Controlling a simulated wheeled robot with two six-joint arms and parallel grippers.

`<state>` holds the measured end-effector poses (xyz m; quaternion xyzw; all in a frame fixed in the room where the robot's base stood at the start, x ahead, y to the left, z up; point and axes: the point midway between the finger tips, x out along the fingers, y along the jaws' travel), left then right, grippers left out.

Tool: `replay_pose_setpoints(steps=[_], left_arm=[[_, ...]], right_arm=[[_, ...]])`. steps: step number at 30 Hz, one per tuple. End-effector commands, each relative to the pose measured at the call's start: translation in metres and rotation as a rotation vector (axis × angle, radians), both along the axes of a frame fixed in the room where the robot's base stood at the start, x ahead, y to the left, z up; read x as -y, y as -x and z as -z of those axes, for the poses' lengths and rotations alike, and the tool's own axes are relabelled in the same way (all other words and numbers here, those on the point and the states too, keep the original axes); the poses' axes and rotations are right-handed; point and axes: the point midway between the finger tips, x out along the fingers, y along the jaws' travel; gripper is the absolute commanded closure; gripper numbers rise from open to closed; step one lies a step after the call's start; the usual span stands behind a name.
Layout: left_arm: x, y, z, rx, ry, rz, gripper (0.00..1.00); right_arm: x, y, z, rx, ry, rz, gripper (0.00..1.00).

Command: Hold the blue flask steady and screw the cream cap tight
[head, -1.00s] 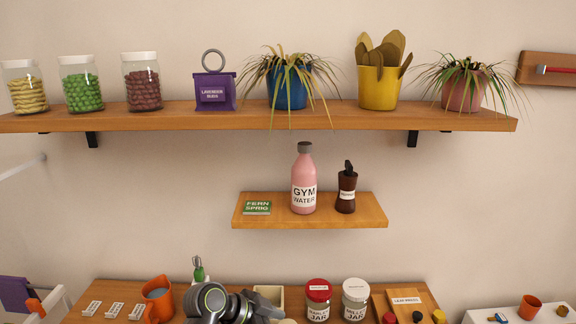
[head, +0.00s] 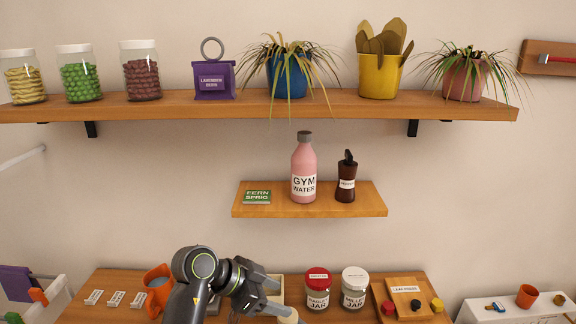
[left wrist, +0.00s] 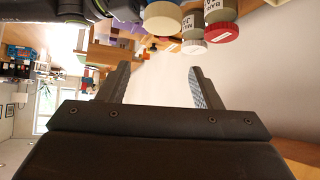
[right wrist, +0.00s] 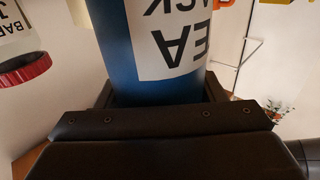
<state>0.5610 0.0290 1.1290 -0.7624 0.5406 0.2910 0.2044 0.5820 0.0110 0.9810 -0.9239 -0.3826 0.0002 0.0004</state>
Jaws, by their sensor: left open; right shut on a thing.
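The blue flask (right wrist: 115,50) fills the upper middle of the right wrist view, with a white label whose lettering is upside down. My right gripper (right wrist: 160,98) is shut on it; the flask's top is out of that view. My left gripper (left wrist: 160,72) is open and empty in the left wrist view. A round cream piece, apparently the cream cap (left wrist: 162,18), is at the top of that view, beyond the open fingers.
A red-lidded jar (head: 318,290) and a white-lidded jar (head: 354,288) stand close to the right of my left arm. A small shelf (head: 350,208) with a pink bottle (head: 304,170) hangs above.

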Motion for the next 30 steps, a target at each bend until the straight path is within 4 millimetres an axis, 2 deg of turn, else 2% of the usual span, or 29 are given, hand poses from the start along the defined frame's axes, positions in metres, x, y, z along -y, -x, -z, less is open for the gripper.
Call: replay_pose_setpoints(steps=[6,13,20,29,30], left_arm=[[-0.035,0.011,-0.031,0.006,-0.006,-0.003,0.41],[-0.063,0.021,-0.058,0.004,-0.006,0.0,0.41],[-0.074,0.026,-0.069,0.001,-0.002,0.0,0.41],[-0.075,0.026,-0.07,0.0,-0.001,0.0,0.41],[-0.075,0.026,-0.07,0.0,-0.001,0.0,0.41]], right_arm=[[0.001,0.001,0.003,-0.005,0.002,0.001,0.64],[0.001,0.001,0.003,-0.005,0.002,0.001,0.64],[0.001,0.001,0.003,-0.005,0.002,0.0,0.64],[0.001,0.001,0.003,-0.005,0.002,0.0,0.64],[0.001,0.001,0.003,-0.005,0.002,0.0,0.32]])
